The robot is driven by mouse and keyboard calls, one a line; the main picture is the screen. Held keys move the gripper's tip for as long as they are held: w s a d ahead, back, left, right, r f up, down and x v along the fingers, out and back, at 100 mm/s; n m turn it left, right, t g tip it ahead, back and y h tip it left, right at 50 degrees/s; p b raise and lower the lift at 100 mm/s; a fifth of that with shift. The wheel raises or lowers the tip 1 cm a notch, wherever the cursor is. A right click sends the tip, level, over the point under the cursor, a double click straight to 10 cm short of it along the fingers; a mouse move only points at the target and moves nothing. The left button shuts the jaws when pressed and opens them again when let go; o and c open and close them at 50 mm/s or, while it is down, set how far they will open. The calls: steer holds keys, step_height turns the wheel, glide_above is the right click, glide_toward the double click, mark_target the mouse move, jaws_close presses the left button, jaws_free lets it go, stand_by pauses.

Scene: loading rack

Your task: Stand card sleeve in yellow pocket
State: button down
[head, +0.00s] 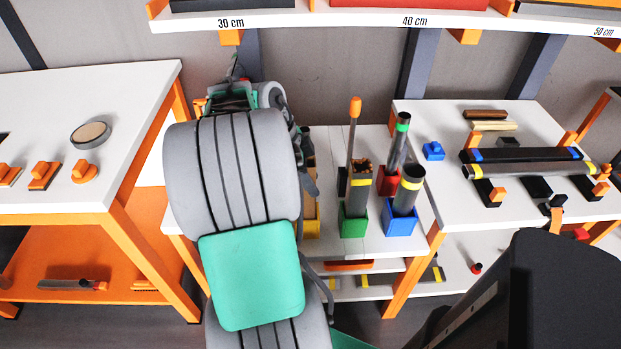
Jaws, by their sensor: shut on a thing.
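A narrow strip of the yellow pocket (312,228) shows low on the white bench, just right of my arm. A tan upright piece, which looks like the card sleeve (310,207), shows directly above it, its lower end seeming to be at or in the pocket. My arm covers the left of both, so I cannot tell how deep the sleeve sits. My gripper (308,182) is mostly hidden behind my arm; dark parts of it show at the sleeve's upper part. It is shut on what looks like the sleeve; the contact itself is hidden.
A shelf (330,18) hangs above. White tables flank the bench left (120,100) and right (540,130).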

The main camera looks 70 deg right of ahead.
steer(key=shift+f, duration=0.15)
steer(key=c, duration=0.8)
jaws_free()
steer(key=shift+o, duration=0.2)
steer(key=p+v, duration=0.2)
steer(key=v, duration=0.6)
